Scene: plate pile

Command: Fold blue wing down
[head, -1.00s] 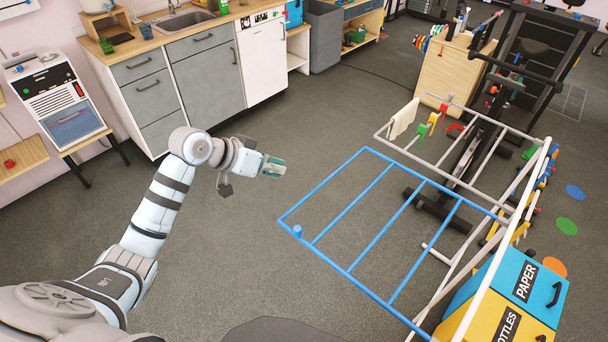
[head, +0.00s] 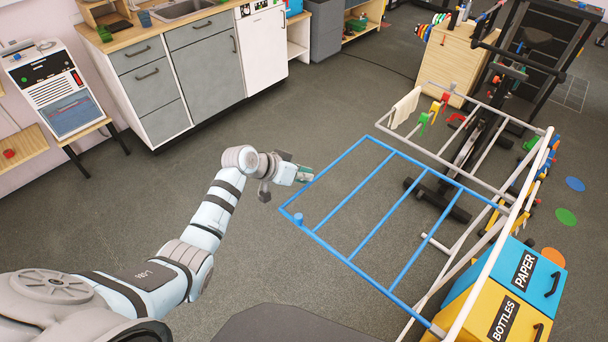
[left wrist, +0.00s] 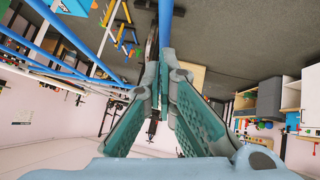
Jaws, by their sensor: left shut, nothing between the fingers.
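The blue wing (head: 360,272) is a barred blue frame on the near side of a white drying rack (head: 490,245). It sticks out toward the left, with a small blue knob (head: 298,219) near its outer near corner. My left gripper (head: 305,173) is at the wing's outer left bar in the head view. Its teal fingers (left wrist: 164,72) are shut with nothing between them. In the left wrist view a blue bar (left wrist: 165,20) runs just beyond the fingertips; I cannot tell whether they touch it. My right gripper is not in view.
A grey-white wing (head: 440,95) with a cloth (head: 405,107) and coloured pegs is on the rack's far side. Blue and yellow bins (head: 520,265) stand at the right. Kitchen cabinets (head: 205,65) line the back left. The floor left of the rack is clear.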

